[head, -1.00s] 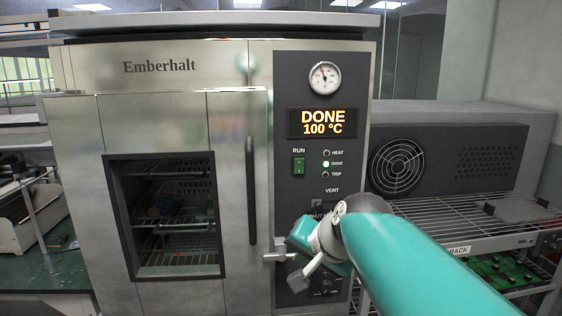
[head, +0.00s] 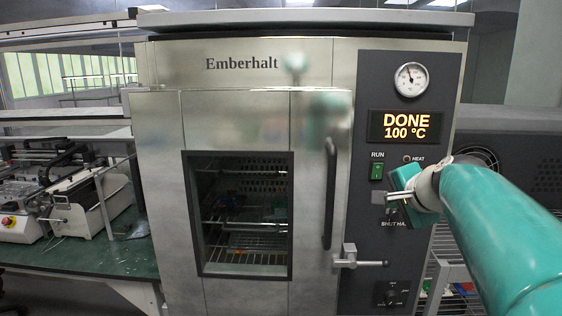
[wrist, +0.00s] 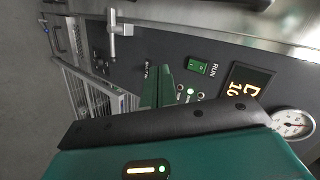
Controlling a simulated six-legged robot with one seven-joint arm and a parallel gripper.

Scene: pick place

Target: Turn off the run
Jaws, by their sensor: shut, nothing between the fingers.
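The oven (head: 165,130) has a dark control panel at its right side. Its green RUN rocker switch (head: 376,172) sits below the display (head: 405,126), which reads DONE 100 °C. The switch also shows in the wrist view (wrist: 197,67), with the lit lamp (wrist: 190,91) near it. My gripper (head: 385,205) is shut and empty, in front of the panel just below and slightly right of the switch in the head view. I cannot tell whether it touches the panel. My arm and hand hide the lower lamps and part of the vent control.
The door handle (head: 330,195) and a projecting latch lever (head: 360,261) are left of and below my gripper. A round gauge (head: 411,79) is above the display. A knob (head: 391,297) is low on the panel. A green bench (head: 100,262) stands at left.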

